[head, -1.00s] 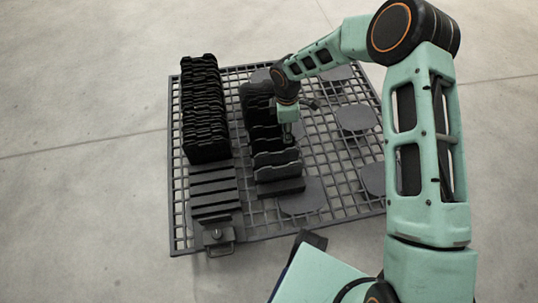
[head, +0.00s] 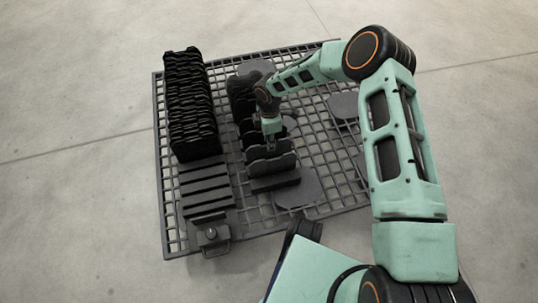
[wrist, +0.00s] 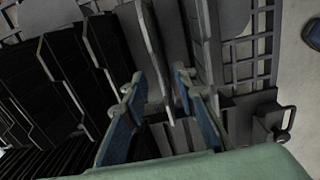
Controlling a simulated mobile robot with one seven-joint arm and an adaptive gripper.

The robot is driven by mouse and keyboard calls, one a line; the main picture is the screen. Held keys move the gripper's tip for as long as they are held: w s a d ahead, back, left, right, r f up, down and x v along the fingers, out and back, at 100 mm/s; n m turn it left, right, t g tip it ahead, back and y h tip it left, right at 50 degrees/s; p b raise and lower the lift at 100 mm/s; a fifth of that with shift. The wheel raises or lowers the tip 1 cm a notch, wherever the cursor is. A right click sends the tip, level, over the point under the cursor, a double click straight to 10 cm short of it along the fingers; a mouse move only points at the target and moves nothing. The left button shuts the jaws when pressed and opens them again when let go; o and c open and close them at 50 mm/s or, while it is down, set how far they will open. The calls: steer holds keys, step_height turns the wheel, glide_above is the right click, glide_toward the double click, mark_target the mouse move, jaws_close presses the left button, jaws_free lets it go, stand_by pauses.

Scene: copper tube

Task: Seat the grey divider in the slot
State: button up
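A grey divider (wrist: 152,50) stands between the two blue fingers of my gripper (wrist: 160,82) in the wrist view. Gaps show between the divider and the fingers, so my gripper looks open around it. In the head view my gripper (head: 269,143) points down into the middle row of upright dividers, just behind the front grey divider (head: 270,163). The fingertips are partly hidden there. A slotted block (head: 207,190) with several parallel grooves lies left of this row. I cannot tell which slot the task means.
A long row of black dividers (head: 190,100) stands at the left of the grid table (head: 163,215). Flat grey plates (head: 297,188) lie on the grid's right and front parts. A small metal latch (head: 211,236) sits at the front edge.

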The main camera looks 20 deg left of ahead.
step_height(320, 180, down, 2)
steer(key=shift+f, duration=0.1)
jaws_close()
stand_by(0.4)
